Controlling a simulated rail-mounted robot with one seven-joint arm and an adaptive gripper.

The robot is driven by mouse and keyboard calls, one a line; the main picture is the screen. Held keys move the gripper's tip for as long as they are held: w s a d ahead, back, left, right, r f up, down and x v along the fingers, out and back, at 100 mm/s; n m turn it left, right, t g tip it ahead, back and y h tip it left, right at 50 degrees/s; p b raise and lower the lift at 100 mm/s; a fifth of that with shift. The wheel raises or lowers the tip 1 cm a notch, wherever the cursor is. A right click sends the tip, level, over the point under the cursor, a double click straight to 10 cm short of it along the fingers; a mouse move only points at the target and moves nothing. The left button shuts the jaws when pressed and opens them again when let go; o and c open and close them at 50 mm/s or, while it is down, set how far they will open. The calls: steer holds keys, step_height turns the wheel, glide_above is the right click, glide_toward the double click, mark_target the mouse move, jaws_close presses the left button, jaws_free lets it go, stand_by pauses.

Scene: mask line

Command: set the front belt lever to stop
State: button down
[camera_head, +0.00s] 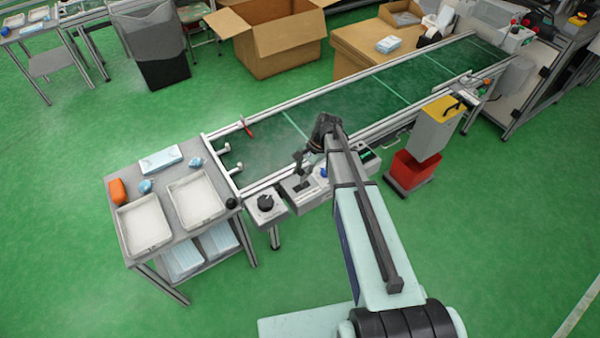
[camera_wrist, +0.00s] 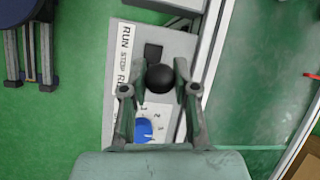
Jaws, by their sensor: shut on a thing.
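The front belt lever shows in the wrist view as a black ball knob (camera_wrist: 160,79) over a grey control box (camera_wrist: 178,44). My gripper (camera_wrist: 161,84) is shut on the knob, one finger on each side. A dark slot (camera_wrist: 152,52) shows just above the knob. A white label strip (camera_wrist: 124,58) along the box reads RUN, STOP and a partly hidden word. The knob is level with the stretch just below STOP; its exact setting I cannot tell. In the head view my gripper (camera_head: 303,164) is over the control box (camera_head: 294,190), and the lever is hidden.
A blue knob (camera_wrist: 143,130) sits close below the lever. Another box with a black rotary knob (camera_head: 266,203) stands to the left. The conveyor belt (camera_head: 340,100) runs behind. A table (camera_head: 180,235) with trays is at left; a red bin (camera_head: 413,170) is at right.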

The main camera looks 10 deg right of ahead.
steer(key=shift+d+f, duration=0.1)
steer(key=shift+d, duration=0.05)
steer(key=c, duration=0.9)
jaws_free()
steer(key=shift+o, duration=0.2)
steer(key=v, duration=1.2)
steer(key=shift+w, duration=0.1)
